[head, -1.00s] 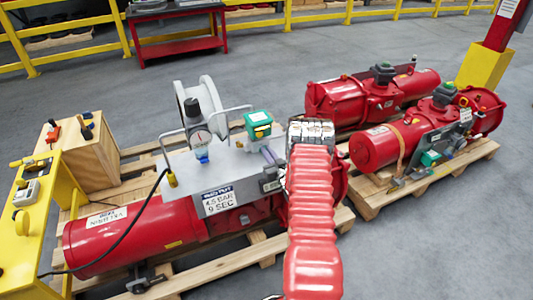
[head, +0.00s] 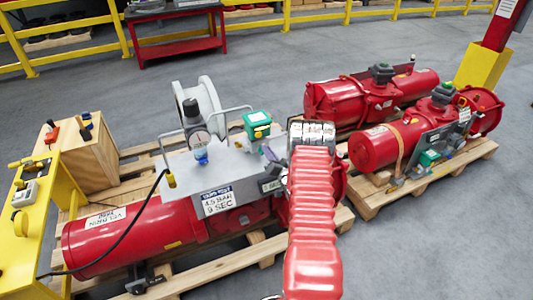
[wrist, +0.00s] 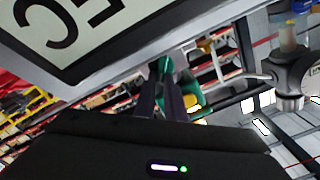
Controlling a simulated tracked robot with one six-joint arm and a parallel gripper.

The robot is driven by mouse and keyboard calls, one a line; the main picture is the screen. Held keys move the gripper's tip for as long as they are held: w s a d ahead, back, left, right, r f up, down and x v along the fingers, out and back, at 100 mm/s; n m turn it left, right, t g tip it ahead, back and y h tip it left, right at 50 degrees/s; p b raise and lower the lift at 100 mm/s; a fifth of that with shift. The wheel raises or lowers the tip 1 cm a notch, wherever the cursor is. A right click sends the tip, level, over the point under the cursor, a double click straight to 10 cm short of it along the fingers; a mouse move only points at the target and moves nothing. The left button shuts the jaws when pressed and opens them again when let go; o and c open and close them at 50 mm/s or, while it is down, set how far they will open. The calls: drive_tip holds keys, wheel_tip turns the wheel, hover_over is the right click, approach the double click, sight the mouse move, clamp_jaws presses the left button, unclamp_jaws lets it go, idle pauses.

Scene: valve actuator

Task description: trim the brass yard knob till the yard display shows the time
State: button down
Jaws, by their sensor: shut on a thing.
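In the head view my gripper (head: 270,154) is at the right end of the grey panel (head: 185,168), partly behind my red-sleeved arm. A small grey plate with dark lettering (head: 272,185) is just below it; its text is too small to read surely. I cannot pick out the yard display or its reading. The white sign (head: 217,200) reads 4.5 BAR, 9 SEC.
A green box with yellow (head: 257,126) and a round gauge (head: 199,137) stand on the panel, close to my gripper. The red cylinder (head: 130,235) lies below on a pallet. More red actuators (head: 385,145) stand at right. The floor at lower right is clear.

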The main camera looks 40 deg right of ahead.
drive_tip(key=shift+w+a, duration=0.1)
idle(0.4)
drive_tip(key=c, duration=1.8)
unclamp_jaws()
drive_tip(key=v, duration=1.3)
drive_tip(key=shift+s, duration=0.4)
